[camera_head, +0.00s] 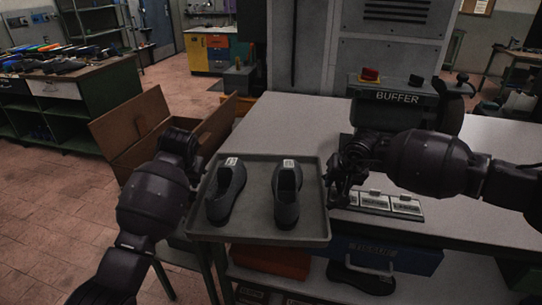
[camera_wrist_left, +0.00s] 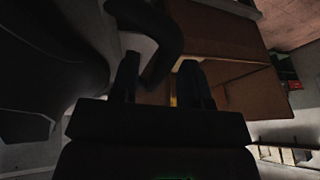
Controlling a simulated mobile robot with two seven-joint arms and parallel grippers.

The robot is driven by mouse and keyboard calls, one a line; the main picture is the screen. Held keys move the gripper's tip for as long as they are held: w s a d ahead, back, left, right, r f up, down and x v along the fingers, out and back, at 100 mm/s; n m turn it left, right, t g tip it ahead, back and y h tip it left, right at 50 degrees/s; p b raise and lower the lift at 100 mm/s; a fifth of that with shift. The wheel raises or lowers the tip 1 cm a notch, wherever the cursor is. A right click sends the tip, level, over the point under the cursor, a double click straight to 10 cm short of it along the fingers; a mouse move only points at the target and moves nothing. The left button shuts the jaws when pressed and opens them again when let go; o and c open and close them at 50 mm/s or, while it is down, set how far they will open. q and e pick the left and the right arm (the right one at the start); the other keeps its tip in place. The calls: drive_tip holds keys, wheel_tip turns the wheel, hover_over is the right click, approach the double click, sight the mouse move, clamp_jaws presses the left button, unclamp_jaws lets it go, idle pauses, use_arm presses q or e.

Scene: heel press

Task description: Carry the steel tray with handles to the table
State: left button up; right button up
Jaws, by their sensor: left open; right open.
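The grey steel tray (camera_head: 258,205) lies level in the middle of the head view, overhanging the near left part of the workbench. It bears two dark grey shoes, a left one (camera_head: 226,192) and a right one (camera_head: 287,195), each with a white label. My right gripper (camera_head: 336,190) is open at the tray's right edge; its handle is hidden there. My left gripper is at the tray's left edge, its fingertips hard to see in the head view. In the left wrist view its fingers (camera_wrist_left: 158,82) are apart, with a dark curved bar (camera_wrist_left: 166,45), apparently a handle, between or just beyond them.
The grey workbench (camera_head: 470,165) carries a machine labelled BUFFER (camera_head: 400,112) and small labelled plates (camera_head: 392,204) right of the tray. An open cardboard box (camera_head: 135,128) stands close behind my left arm. A green cabinet table (camera_head: 65,105) is at far left, with open floor before it.

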drive_tip(key=shift+s+r, duration=0.15)
drive_tip(key=shift+r, duration=0.25)
use_arm(q)
drive_tip(key=v, duration=1.1)
drive_tip(key=shift+r, duration=0.15)
use_arm(e)
drive_tip(key=v, duration=1.1)
use_arm(q)
drive_tip(key=shift+s, duration=0.1)
use_arm(e)
drive_tip(key=shift+s, duration=0.25)
